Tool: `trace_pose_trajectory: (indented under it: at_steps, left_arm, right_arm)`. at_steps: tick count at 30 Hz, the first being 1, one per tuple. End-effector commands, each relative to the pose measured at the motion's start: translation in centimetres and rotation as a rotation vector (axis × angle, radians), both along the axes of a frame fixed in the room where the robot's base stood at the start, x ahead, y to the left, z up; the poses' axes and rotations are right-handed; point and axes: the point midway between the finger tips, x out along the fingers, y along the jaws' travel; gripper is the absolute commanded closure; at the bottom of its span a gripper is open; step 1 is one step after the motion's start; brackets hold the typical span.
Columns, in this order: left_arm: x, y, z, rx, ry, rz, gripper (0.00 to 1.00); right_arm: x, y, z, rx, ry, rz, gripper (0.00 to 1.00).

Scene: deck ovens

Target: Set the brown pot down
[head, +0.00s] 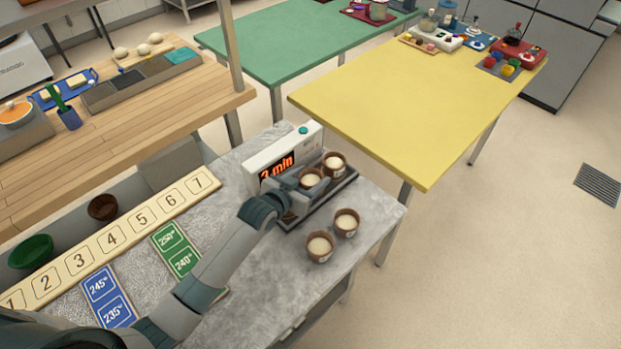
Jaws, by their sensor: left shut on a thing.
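Several brown pots with pale filling are at the right end of the grey counter. My left gripper (291,187) is shut on the brown pot (312,180) at the left of the dark tray (346,186) by the timer. Whether this pot touches the tray is hard to see, as my gripper hides part of it. Another brown pot (335,166) is in the tray just behind it, to the right. Two more pots, one at the right (347,223) and one nearer (319,248), stand upright on the counter in front of the tray. My right gripper is out of view.
The white timer (283,157) reading "3 min" stands behind the tray. A numbered strip (111,236), blue cards (108,297), green cards (176,249), a green bowl (31,251) and a brown bowl (103,207) lie left. A yellow table (420,100) stands behind.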

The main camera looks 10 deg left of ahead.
Motion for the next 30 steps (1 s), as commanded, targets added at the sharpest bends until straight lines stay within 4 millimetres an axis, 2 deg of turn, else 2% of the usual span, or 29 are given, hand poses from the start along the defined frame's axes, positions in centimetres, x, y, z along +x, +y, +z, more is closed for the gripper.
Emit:
trace_pose_trajectory:
  at_steps: [4, 5, 7, 20, 30]
  left_arm:
    - [0.0, 0.0, -0.3, 0.000, -0.001, 0.000, 0.74]
    - [0.0, 0.0, -0.3, 0.000, 0.000, 0.000, 0.44]
    - [0.0, 0.0, -0.3, 0.000, 0.000, 0.000, 0.28]
    - [0.0, 0.0, 0.1, 0.000, -0.001, 0.000, 0.28]
    - [-2.3, 0.9, 1.4, 0.001, 0.002, 0.000, 0.28]
  right_arm:
    - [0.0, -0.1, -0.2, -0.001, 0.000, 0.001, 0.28]
    - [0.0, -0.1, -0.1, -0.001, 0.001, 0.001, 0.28]
    - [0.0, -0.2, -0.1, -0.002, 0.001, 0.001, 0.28]
    - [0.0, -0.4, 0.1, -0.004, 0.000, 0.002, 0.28]
    - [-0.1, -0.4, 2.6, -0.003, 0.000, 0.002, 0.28]
